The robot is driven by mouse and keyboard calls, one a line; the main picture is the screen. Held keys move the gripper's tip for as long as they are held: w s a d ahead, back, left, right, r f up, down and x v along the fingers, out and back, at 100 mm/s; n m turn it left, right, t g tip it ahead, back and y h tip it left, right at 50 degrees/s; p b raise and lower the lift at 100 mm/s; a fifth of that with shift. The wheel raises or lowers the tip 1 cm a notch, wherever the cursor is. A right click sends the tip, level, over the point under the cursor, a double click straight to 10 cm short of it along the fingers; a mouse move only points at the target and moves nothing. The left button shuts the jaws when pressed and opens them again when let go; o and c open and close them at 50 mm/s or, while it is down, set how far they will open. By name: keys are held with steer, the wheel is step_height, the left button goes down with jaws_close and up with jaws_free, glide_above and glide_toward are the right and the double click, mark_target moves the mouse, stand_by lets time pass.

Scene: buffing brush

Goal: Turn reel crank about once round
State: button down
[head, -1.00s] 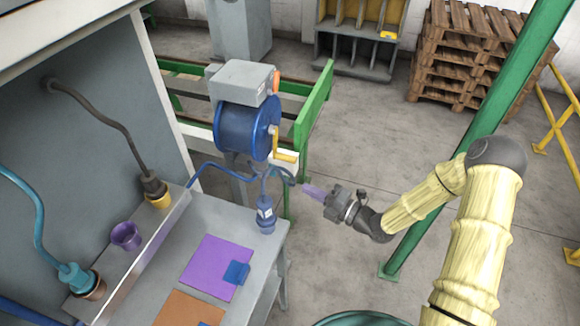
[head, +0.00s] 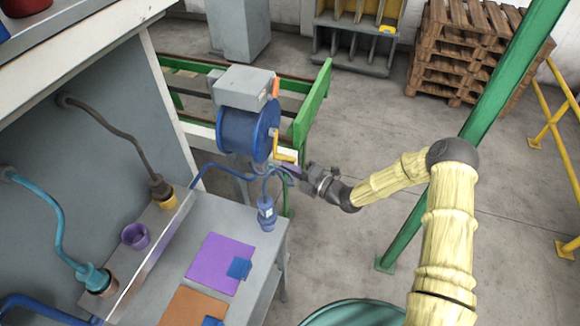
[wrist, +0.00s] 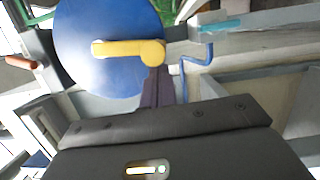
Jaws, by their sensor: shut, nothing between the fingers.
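The blue reel (head: 245,133) hangs under a grey box at the bench's far end. Its yellow crank (head: 277,147) hangs down on the reel's right face, with its handle sticking out to the right at the bottom. In the wrist view the crank (wrist: 125,49) lies across the blue disc (wrist: 105,25). My gripper (head: 288,170) is just below and right of the crank handle. Its purple fingers (wrist: 156,80) are shut and empty, with the tips close by the handle end. I cannot tell whether they touch it.
A grey box (head: 243,87) with an orange lever (head: 276,88) sits above the reel. A blue cable with a plug (head: 266,213) hangs below. A green rail (head: 314,98) stands behind and a green post (head: 470,150) at right.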

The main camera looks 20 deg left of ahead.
steer(key=shift+w+f+b, duration=0.1)
steer(key=shift+b, duration=0.25)
steer(key=w+n+b, duration=0.1)
steer(key=b, duration=0.2)
steer(key=n+b, duration=0.1)
steer(key=b, duration=0.2)
steer(key=shift+w+d+f+b, duration=0.15)
steer(key=shift+w+f+b, duration=0.2)
steer(key=shift+w, duration=0.05)
steer(key=shift+s, duration=0.1)
steer(key=s+d+f+b, duration=0.1)
steer(key=s+d+b, duration=0.3)
steer(key=d, duration=0.5)
steer(key=s, duration=0.2)
steer(key=shift+s+b, duration=0.3)
steer(key=shift+b, duration=0.1)
steer(key=shift+f, duration=0.1)
